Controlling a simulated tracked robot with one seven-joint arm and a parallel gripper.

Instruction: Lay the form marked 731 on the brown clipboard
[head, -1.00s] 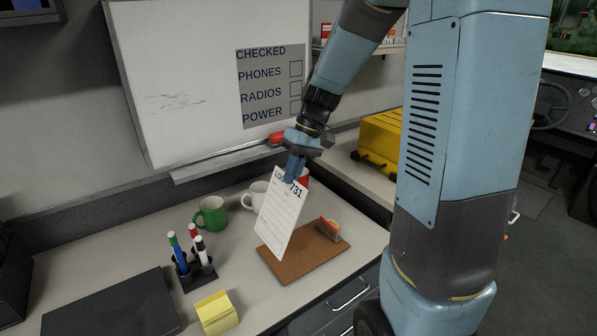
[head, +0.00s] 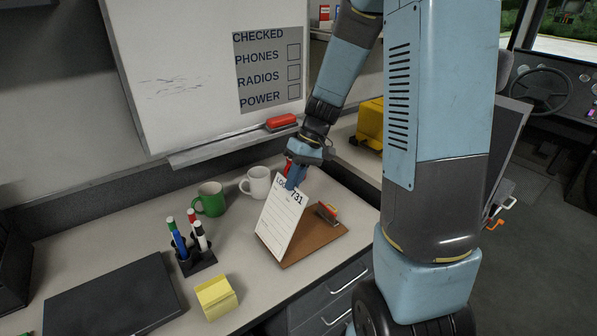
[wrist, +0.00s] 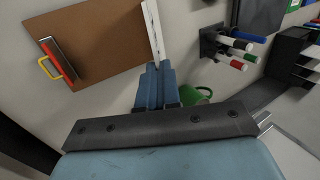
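The white form marked 731 (head: 283,222) hangs tilted from my gripper (head: 296,176), which is shut on its top edge. In the head view the form covers the left part of the brown clipboard (head: 318,236), and its lower edge is at or just above the board; I cannot tell if they touch. In the wrist view my gripper (wrist: 155,80) holds the form (wrist: 153,32) nearly edge-on, beside the edge of the clipboard (wrist: 100,35). The clipboard lies flat on the counter, its red and silver clip (head: 327,212) at the right end.
A green mug (head: 210,199) and a white mug (head: 257,183) stand behind and left of the clipboard. A pen holder (head: 196,258), a yellow note pad (head: 216,297) and a dark flat case (head: 115,300) are to the left. A whiteboard (head: 190,60) is on the wall behind.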

